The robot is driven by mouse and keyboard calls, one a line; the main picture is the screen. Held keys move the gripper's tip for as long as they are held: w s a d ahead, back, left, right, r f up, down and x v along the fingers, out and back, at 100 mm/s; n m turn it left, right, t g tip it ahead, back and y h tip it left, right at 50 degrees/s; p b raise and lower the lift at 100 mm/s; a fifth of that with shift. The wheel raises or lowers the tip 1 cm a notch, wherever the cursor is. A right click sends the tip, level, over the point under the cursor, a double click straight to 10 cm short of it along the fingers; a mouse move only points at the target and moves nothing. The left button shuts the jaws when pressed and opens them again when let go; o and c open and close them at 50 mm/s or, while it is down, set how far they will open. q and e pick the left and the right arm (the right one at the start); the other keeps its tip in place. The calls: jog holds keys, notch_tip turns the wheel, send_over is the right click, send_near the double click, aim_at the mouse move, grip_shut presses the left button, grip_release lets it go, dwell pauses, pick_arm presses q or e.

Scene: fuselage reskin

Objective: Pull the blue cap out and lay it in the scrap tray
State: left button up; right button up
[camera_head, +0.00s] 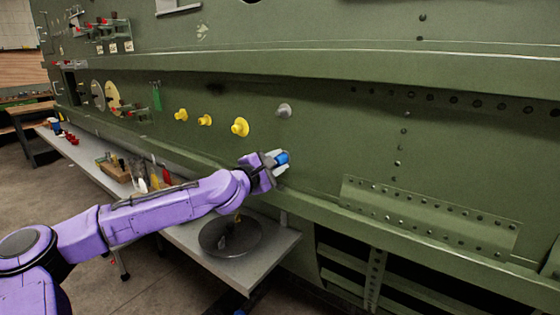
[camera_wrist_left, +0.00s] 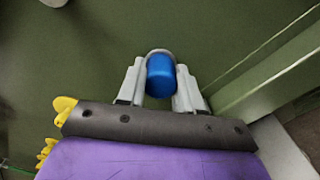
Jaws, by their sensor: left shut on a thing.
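The blue cap (camera_head: 282,158) is at the green fuselage panel, between the fingertips of my left gripper (camera_head: 279,160). In the left wrist view the blue cap (camera_wrist_left: 161,75) sits between the two grey fingers of the left gripper (camera_wrist_left: 160,90), which are shut on it. A pale ring shows at its far end; whether the cap is still seated in the panel I cannot tell. A round dark grey tray (camera_head: 230,252), perhaps the scrap tray, lies on the bench below the gripper, with small pieces in it. My right gripper is not in view.
Several yellow caps (camera_head: 240,127) and a grey cap (camera_head: 284,110) stick out of the green panel (camera_head: 340,130) above the gripper. The long grey bench (camera_head: 262,272) runs along the panel, with a wooden tool block (camera_head: 113,168) and tools further left. A riveted ledge (camera_head: 430,215) is at right.

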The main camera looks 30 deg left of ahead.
pick_arm(q)
jog(key=shift+s, duration=0.15)
jog(key=shift+s+p, duration=0.3)
jog(key=shift+s, duration=0.35)
jog(key=shift+s+a, duration=0.1)
jog(key=shift+s, duration=0.15)
jog(key=shift+s+p, duration=0.4)
jog(key=shift+s, duration=0.25)
jog(key=s+p, duration=0.2)
jog(key=s, duration=0.1)
jog(key=shift+a, duration=0.1)
